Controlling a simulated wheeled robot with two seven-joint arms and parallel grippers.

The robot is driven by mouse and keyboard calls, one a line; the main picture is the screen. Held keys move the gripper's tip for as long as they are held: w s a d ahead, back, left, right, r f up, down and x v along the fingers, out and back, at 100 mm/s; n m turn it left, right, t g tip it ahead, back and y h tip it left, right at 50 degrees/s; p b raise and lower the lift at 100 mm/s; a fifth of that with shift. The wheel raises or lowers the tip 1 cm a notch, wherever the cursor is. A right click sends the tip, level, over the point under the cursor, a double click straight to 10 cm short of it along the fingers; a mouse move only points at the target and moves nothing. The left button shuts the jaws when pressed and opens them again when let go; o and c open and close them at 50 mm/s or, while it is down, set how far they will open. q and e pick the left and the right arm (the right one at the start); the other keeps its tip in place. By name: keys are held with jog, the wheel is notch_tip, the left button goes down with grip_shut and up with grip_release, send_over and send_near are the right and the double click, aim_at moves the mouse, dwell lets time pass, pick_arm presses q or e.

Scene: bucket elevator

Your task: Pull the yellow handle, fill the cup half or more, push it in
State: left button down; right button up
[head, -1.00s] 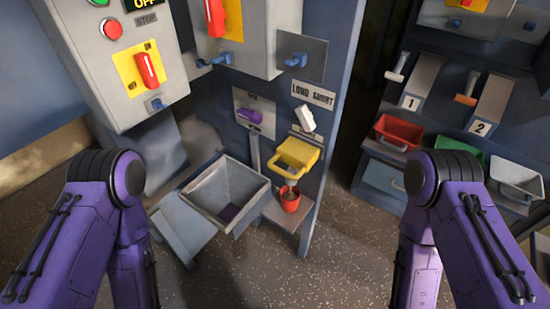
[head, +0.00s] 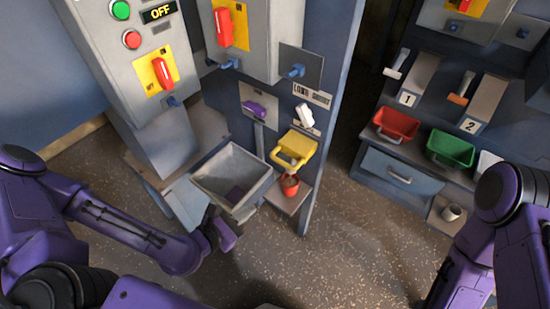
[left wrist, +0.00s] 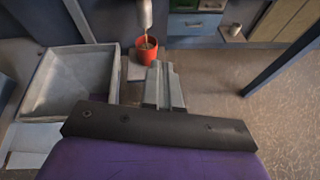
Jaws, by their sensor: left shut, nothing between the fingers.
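The yellow handle (head: 293,149) sticks out from the dark panel below the white lever in the head view. The red cup (head: 290,186) stands upright below it on a small ledge, with brown material inside. The cup also shows in the left wrist view (left wrist: 147,53), under a pale spout (left wrist: 145,15) with a thin streak between them. My left gripper (head: 226,234) is shut and empty, low in front of the grey hopper and apart from the cup and handle. Its fingers (left wrist: 163,82) point toward the cup's ledge in the wrist view. My right gripper is out of view.
The grey hopper (head: 205,180) stands just left of the cup. A control box (head: 131,68) reads OFF. Red (head: 396,124) and green (head: 451,149) bins sit at right above a drawer (head: 390,178). Open speckled floor lies in front.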

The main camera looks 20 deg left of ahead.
pick_arm(q)
notch_tip(320, 180, up, 4)
jog(key=w+a+n+t, duration=0.2)
jog(key=b+x, duration=0.9)
jog(key=x, duration=0.4)
jog(key=shift+w+d+n, duration=0.2)
jog(key=shift+w+n, duration=0.1)
jog(key=shift+w, duration=0.1)
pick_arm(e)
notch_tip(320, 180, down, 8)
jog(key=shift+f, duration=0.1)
